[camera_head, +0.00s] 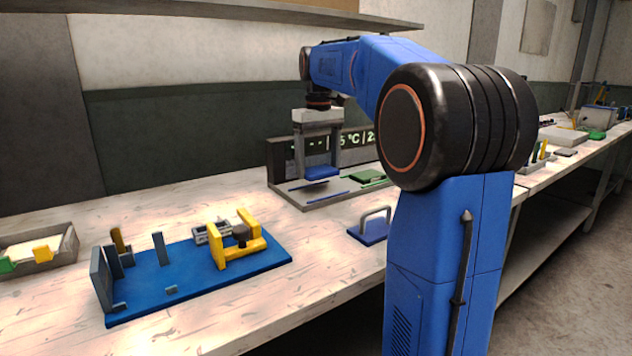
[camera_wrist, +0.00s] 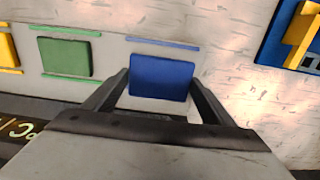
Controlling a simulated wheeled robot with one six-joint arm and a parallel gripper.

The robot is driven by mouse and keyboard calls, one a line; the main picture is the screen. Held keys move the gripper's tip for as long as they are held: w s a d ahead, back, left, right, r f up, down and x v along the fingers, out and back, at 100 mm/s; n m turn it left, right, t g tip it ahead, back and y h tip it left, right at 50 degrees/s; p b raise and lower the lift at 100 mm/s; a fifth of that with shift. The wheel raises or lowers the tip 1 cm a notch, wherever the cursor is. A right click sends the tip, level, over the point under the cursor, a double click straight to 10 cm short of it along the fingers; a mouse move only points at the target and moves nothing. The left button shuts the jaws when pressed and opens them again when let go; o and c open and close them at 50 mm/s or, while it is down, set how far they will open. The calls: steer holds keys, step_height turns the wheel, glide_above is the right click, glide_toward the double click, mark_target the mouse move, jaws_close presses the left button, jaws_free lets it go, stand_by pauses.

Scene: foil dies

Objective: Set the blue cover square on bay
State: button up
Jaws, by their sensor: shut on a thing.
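My gripper (camera_head: 319,164) is shut on the blue cover (camera_head: 322,172), a flat square plate held between the two fingers. The cover appears to hang a little above the grey tray (camera_head: 296,201), over the bay marked by two strips. One blue strip (camera_head: 330,197) shows in front of and below the cover. In the wrist view, the blue cover (camera_wrist: 161,78) sits between the fingertips, and its top edge runs about parallel to a blue strip (camera_wrist: 162,43). My gripper (camera_wrist: 160,88) hides most of the near side of the bay.
A green cover (camera_wrist: 66,58) lies in the neighbouring bay, with a yellow one (camera_wrist: 8,50) beyond. A display (camera_head: 283,160) stands behind the tray. A blue handled plate (camera_head: 374,229) and a blue fixture board (camera_head: 190,287) with yellow clamp (camera_head: 237,252) lie nearby on the bench.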

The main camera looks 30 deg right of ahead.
mark_target(319, 169)
steer(key=shift+f, duration=2.35)
steer(key=shift+f, duration=0.1)
steer(key=o, duration=1.1)
steer(key=shift+c, duration=0.2)
step_height(319, 169, up, 12)
steer(key=shift+f, duration=0.2)
steer(key=shift+r, duration=0.3)
